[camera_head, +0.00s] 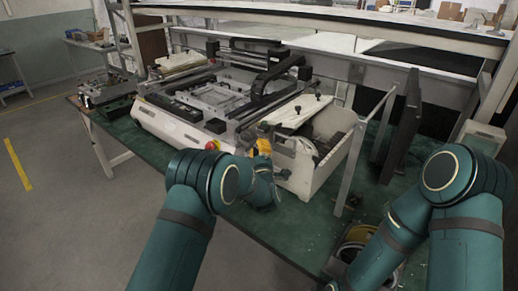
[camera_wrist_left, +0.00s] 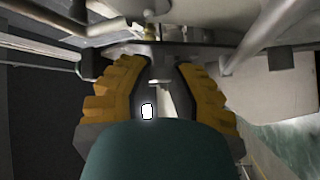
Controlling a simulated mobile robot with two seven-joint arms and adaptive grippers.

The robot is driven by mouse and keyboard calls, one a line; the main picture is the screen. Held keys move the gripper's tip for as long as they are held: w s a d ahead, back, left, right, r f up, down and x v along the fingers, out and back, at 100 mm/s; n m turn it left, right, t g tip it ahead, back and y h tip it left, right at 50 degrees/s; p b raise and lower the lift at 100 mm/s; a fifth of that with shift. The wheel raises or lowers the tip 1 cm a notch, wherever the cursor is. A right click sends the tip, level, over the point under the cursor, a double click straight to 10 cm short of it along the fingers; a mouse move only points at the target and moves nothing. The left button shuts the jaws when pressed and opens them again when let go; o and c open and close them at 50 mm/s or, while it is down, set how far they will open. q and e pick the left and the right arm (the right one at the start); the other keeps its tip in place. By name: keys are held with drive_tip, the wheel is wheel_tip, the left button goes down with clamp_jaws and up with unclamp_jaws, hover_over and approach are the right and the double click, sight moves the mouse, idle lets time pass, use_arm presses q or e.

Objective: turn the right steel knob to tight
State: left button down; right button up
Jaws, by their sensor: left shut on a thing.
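My left gripper (camera_head: 262,148), with yellow-orange finger pads, is at the front of the white benchtop machine (camera_head: 175,128), beside its open right-hand section. In the left wrist view its two pads (camera_wrist_left: 168,80) stand on either side of a narrow pale metal part, which I take to be the right steel knob (camera_wrist_left: 158,97). The gripper is shut on it, and the pads hide much of it. In the head view the knob is hidden by the gripper and wrist. Its turn angle and tightness cannot be told.
A red stop button (camera_head: 212,145) sits on the machine's front, left of my left gripper. A thin upright metal post (camera_head: 348,170) and a dark upright panel (camera_head: 401,130) stand to the right.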

use_arm(q)
drive_tip(key=shift+r, duration=0.1)
drive_tip(key=c, duration=0.8)
unclamp_jaws()
drive_tip(key=shift+o, duration=0.2)
drive_tip(key=v, duration=1.2)
